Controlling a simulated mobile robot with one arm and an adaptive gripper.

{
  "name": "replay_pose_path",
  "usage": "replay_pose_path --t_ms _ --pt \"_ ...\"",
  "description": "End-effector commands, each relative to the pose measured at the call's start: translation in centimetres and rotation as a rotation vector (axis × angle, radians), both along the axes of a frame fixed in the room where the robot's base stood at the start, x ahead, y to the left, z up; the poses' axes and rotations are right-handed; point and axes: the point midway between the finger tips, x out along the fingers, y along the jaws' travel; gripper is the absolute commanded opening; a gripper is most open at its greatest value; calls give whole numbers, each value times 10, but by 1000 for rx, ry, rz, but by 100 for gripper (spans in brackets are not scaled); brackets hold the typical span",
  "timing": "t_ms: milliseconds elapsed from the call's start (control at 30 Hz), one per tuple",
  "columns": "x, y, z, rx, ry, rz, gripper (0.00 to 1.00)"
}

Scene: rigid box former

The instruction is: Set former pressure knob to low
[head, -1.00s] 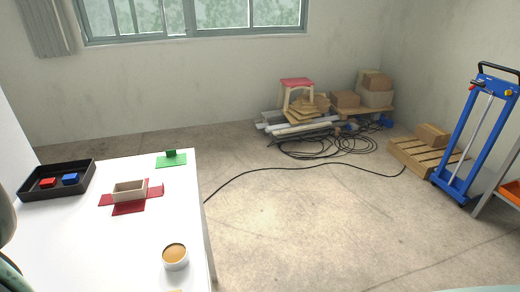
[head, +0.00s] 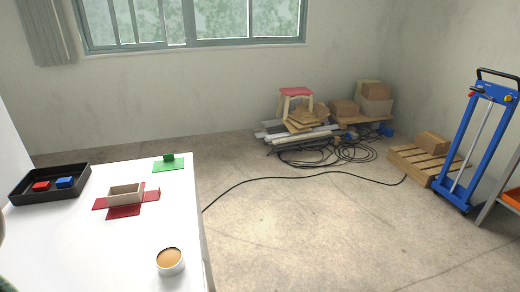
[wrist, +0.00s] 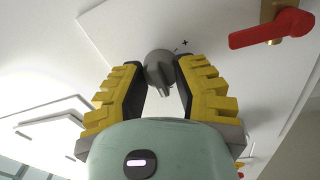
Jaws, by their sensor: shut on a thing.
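The former pressure knob (wrist: 158,68) is a grey round knob with a raised pointer, on a white panel (wrist: 125,30) in the wrist view. A small plus and a minus mark show on the panel just right of it. My gripper (wrist: 160,66) has its two yellow-ridged, dark-padded fingers on either side of the knob, shut on it. The pointer end shows between the fingers, toward my palm. The knob and gripper are not visible in the head view.
In the wrist view a red lever handle (wrist: 270,29) on a brass fitting sits right of the knob, near my right finger. The head view shows a white table (head: 100,255) with a black tray (head: 22,196), a small box (head: 126,194) on red card, and a cup (head: 170,262).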

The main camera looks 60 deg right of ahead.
Motion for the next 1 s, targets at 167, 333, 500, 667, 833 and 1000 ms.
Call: replay_pose_path --t_ms 167,333,500,667,833,1000 --pt "-1 2 -6 -35 -17 6 0" --pt "-1 1 -6 -42 -24 6 0" --pt "-1 1 -6 -42 -23 6 0" --pt "-1 1 -6 -42 -22 6 36" --pt "-1 1 -4 -37 -25 4 54" --pt "-1 1 -3 -34 -27 3 66"
